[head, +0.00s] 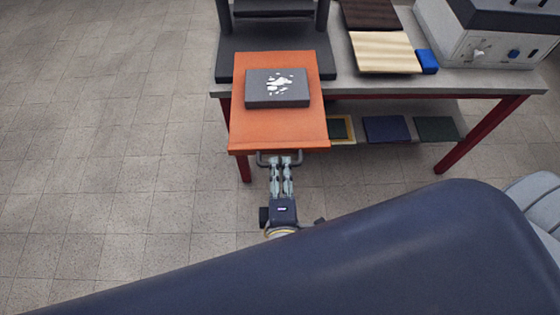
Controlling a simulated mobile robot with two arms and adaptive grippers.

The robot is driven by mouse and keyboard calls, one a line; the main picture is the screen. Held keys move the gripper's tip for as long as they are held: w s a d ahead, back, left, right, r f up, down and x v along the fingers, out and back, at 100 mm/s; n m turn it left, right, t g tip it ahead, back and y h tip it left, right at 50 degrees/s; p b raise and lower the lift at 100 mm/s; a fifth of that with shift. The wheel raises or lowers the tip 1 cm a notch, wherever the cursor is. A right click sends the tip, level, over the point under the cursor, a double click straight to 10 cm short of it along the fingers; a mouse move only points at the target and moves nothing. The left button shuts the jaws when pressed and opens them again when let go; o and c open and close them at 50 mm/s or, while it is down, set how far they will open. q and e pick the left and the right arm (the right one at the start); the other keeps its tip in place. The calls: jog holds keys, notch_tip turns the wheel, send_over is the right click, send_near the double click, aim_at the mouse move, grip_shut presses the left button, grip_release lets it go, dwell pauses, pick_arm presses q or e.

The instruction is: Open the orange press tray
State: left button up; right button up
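The orange press tray (277,132) sticks out toward me from the dark press (229,57) on the bench, well past the bench's front edge. A dark grey block (272,102) with a white pattern lies flat on it. A grey bar handle (300,159) is on the tray's front edge. My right gripper (280,161) is at the middle of this handle, its two fingers side by side and overlapping the bar. How tightly they hold it cannot be made out. My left gripper is not in view.
The grey bench (480,87) with red legs holds a light wooden board (385,53), a blue block (427,61) and a white machine (485,45). A lower shelf carries several flat pieces, including a blue one (387,130). The tiled floor at left is clear.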

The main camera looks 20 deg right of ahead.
jog(key=v, duration=0.9)
jog(key=shift+s, duration=0.2)
jog(key=s+d+f+g+y, duration=0.1)
jog(key=f+g, duration=0.1)
jog(key=f, duration=0.7)
jog(key=s+d+f+g+y+p, duration=0.1)
jog(key=f+g, duration=0.2)
jog(key=f, duration=0.6)
jog(key=s+d+f+g, duration=0.1)
jog(key=s+f+g, duration=0.1)
jog(key=f, duration=0.6)
jog(key=s+d+f+m+g+y+p, duration=0.1)
jog(key=s+d+f+m+g, duration=0.2)
jog(key=s+d+f+m, duration=0.3)
jog(key=s+d+f+m+g+y+p, duration=0.1)
jog(key=s+d+f+m+g, duration=0.3)
jog(key=s+f, duration=0.5)
notch_tip(320, 180, down, 5)
jog(key=shift+s+d+f+m, duration=0.15)
jog(key=shift+s+d+m, duration=0.25)
jog(key=shift+d+m, duration=0.75)
